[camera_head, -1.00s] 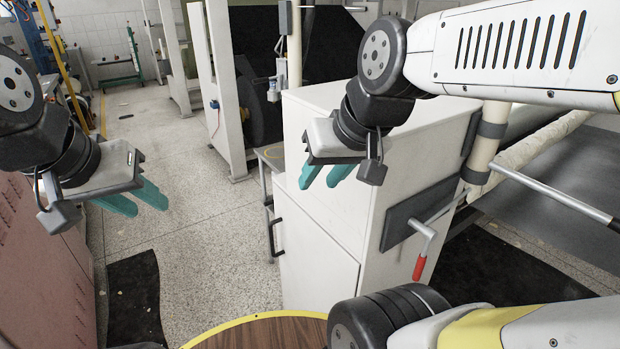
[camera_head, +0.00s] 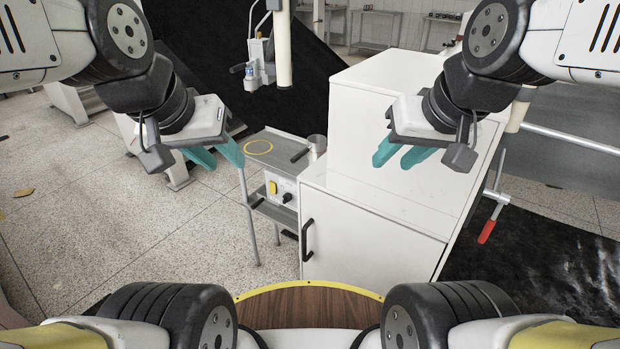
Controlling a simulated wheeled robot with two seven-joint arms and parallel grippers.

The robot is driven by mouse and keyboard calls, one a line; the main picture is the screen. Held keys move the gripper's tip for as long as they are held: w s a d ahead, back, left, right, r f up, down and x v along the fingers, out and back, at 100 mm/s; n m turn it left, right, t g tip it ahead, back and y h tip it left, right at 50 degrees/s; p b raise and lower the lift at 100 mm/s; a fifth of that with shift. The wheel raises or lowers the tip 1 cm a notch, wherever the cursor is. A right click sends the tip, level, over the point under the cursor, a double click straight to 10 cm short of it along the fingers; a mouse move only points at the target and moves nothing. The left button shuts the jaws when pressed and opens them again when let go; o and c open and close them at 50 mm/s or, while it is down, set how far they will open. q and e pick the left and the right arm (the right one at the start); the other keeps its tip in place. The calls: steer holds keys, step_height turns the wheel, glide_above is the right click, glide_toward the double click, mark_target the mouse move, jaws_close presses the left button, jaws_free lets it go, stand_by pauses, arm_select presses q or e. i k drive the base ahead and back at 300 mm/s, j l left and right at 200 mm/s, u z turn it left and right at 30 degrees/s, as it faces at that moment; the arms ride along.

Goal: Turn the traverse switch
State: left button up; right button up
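A small grey control box (camera_head: 284,188) sits on the cart between my grippers, with a yellow part and a dark rotary knob (camera_head: 287,198) on its front. The knob looks like the traverse switch, but its labels are too small to read. My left gripper (camera_head: 226,166) has teal fingers held apart, empty, above and to the left of the box in the picture. My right gripper (camera_head: 393,164) also has its teal fingers apart and empty, in front of the white cabinet, right of the box. Neither gripper touches the box.
The grey cart (camera_head: 262,150) carries a yellow ring (camera_head: 258,147) and a metal cup (camera_head: 317,144). The white cabinet (camera_head: 375,225) with a black handle (camera_head: 306,240) stands right beside it. A red-handled crank (camera_head: 487,231) is at the right. Speckled floor is open at the left.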

mark_target(287, 196)
steer(key=i+j+z, duration=0.15)
steer(key=j, duration=0.2)
steer(key=i+j+z, duration=0.15)
steer(key=j, duration=0.2)
steer(key=i+j+z, duration=0.2)
steer(key=j, duration=0.2)
steer(key=i+j+z, duration=0.15)
steer(key=j, duration=0.2)
steer(key=k+l+u, duration=0.1)
steer(key=l+u, duration=0.2)
steer(key=l, duration=0.15)
